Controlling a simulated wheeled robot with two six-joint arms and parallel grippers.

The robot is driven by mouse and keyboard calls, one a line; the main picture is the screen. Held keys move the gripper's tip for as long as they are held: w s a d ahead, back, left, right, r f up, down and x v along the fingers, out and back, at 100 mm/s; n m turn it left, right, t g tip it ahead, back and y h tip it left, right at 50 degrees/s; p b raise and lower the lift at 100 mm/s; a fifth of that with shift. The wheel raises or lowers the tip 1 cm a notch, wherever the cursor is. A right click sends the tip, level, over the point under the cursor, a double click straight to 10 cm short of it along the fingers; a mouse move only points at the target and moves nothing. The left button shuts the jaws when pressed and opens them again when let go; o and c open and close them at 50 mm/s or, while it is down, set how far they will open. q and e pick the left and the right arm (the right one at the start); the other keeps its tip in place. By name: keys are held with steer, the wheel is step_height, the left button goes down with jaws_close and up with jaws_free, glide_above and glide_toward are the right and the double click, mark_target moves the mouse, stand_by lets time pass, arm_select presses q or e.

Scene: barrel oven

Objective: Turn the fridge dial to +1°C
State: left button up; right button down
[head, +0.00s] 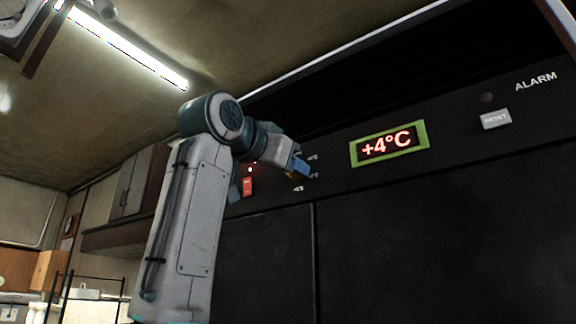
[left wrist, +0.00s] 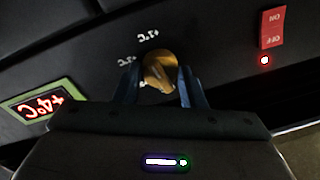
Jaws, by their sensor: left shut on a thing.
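The fridge dial (left wrist: 160,72) is a small orange-brown knob on the black fridge panel, with temperature labels printed around it. My left gripper (left wrist: 160,86) has its two blue fingers on either side of the dial and is shut on it. In the head view the left gripper (head: 297,170) reaches the panel from the left and hides most of the dial. The green-framed display (head: 388,144) to the right of the dial reads +4°C in red. It also shows at the left in the left wrist view (left wrist: 45,103). My right gripper is not in view.
A red ON/OFF switch (head: 248,186) with a small red light sits left of the dial. A grey RESET button (head: 495,119) is at the far right under the ALARM label. Dark wall cabinets (head: 125,190) hang at the left. The panel between dial and display is clear.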

arm_select(q)
steer(key=shift+m, duration=1.2)
steer(key=o, duration=1)
